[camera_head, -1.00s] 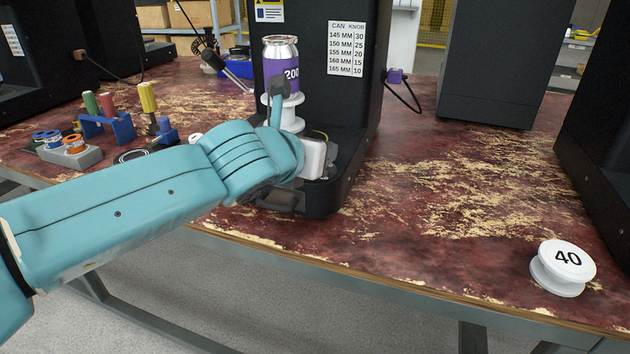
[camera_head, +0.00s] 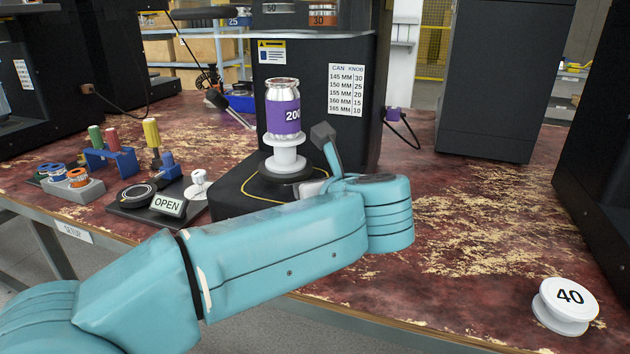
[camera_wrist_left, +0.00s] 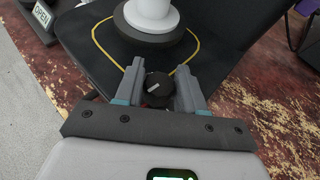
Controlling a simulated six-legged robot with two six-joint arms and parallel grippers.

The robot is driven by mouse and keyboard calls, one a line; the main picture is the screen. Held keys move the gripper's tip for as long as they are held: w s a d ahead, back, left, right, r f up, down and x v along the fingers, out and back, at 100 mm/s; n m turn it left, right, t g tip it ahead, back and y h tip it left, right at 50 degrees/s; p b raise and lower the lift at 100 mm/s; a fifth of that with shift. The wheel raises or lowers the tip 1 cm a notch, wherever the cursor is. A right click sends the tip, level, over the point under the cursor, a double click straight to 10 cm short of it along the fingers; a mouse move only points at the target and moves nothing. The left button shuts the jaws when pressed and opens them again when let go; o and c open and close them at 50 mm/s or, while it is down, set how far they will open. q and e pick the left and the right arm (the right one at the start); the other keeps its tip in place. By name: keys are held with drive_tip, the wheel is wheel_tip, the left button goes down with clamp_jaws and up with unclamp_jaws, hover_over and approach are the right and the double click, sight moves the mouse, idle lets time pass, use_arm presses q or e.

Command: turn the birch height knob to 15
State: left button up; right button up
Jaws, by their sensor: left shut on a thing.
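A dark round knob (camera_wrist_left: 158,85) with a light pointer mark sits at the front edge of the black seamer base in the left wrist view. My left gripper (camera_wrist_left: 160,78) is shut on it, one finger on each side. No scale numbers are readable around the knob. In the head view my left arm hides the knob and the fingers. A CAN/KNOB chart (camera_head: 346,90) on the seamer (camera_head: 318,62) lists 160 MM against 15. A silver can with a purple 200 label (camera_head: 283,115) stands upright on a white spool-shaped holder. My right gripper is not in view.
A white spool marked 40 (camera_head: 565,305) stands at the table's front right. An OPEN sign (camera_head: 168,205), a small white knob and coloured-handled tools in a blue rack (camera_head: 110,158) lie left of the seamer.

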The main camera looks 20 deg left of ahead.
use_arm(q)
drive_tip(key=shift+d+f+n+g+y, duration=0.1)
drive_tip(key=shift+n+g+y, duration=0.2)
drive_tip(key=shift+n+y, duration=0.1)
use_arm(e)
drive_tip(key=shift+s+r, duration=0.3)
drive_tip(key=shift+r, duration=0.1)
use_arm(q)
drive_tip(key=shift+p, duration=0.3)
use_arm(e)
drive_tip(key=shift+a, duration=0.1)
use_arm(q)
drive_tip(key=o, duration=0.9)
drive_tip(key=shift+o, duration=0.2)
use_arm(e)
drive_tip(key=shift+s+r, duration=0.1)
